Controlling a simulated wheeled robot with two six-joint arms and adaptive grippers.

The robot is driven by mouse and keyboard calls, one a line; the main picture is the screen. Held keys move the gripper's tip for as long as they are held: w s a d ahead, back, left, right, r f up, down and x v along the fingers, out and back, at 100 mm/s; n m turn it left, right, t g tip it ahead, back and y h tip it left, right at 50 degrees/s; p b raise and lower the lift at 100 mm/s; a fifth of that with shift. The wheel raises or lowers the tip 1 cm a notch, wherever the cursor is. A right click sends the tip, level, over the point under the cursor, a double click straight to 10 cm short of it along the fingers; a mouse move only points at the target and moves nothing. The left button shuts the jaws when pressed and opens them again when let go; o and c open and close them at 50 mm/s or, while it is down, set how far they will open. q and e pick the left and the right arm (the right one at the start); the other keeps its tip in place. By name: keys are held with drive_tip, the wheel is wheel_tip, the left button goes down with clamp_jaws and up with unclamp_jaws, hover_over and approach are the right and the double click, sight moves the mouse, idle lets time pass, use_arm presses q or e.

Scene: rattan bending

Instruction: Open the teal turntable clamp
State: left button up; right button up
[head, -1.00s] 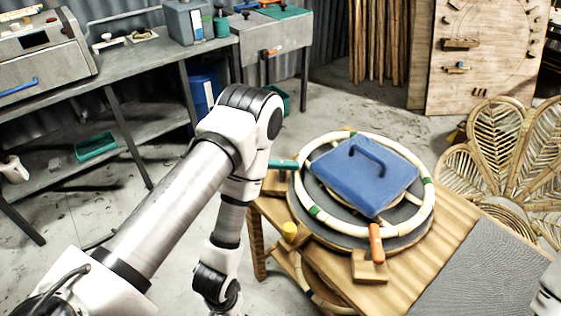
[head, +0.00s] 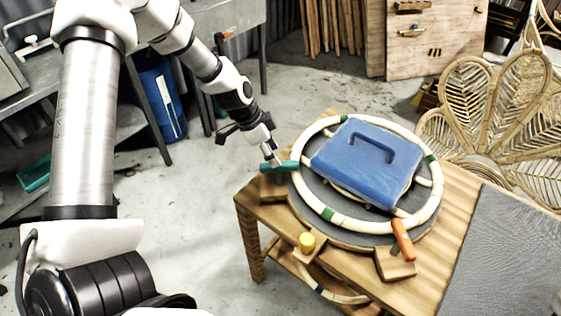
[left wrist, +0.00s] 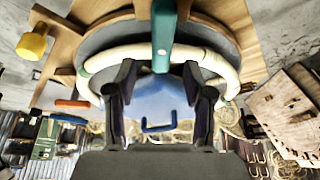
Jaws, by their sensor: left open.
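The teal clamp handle (head: 282,166) lies level at the turntable's left rim in the head view, above a small wooden block. In the left wrist view the teal handle (left wrist: 163,38) points down from the top, in line with the gap between my fingers. My left gripper (head: 268,153) is open right at the handle; I cannot tell whether it touches. Its two dark fingers (left wrist: 166,88) stand apart in the wrist view. The grey turntable (head: 292,199) carries a pale rattan ring (head: 352,225) and a blue block with a handle (head: 345,168). My right gripper is out of view.
An orange-handled clamp (head: 402,238) stands at the turntable's front right, and a yellow knob (head: 306,242) at the front left. A grey mat (head: 510,262) covers the right of the wooden table (head: 355,268). Open floor lies left of the table.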

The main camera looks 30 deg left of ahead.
sight(279, 173)
use_arm(q)
drive_tip(key=x, duration=0.1)
drive_tip(key=b+x, duration=0.1)
drive_tip(key=x, duration=0.2)
drive_tip(key=shift+a+f, duration=0.2)
drive_tip(key=shift+a, duration=0.1)
drive_tip(key=shift+w+f+b, duration=0.15)
drive_tip(key=shift+f+b, duration=0.2)
drive_tip(key=shift+b, duration=0.1)
drive_tip(key=shift+d+r, duration=0.15)
clamp_jaws()
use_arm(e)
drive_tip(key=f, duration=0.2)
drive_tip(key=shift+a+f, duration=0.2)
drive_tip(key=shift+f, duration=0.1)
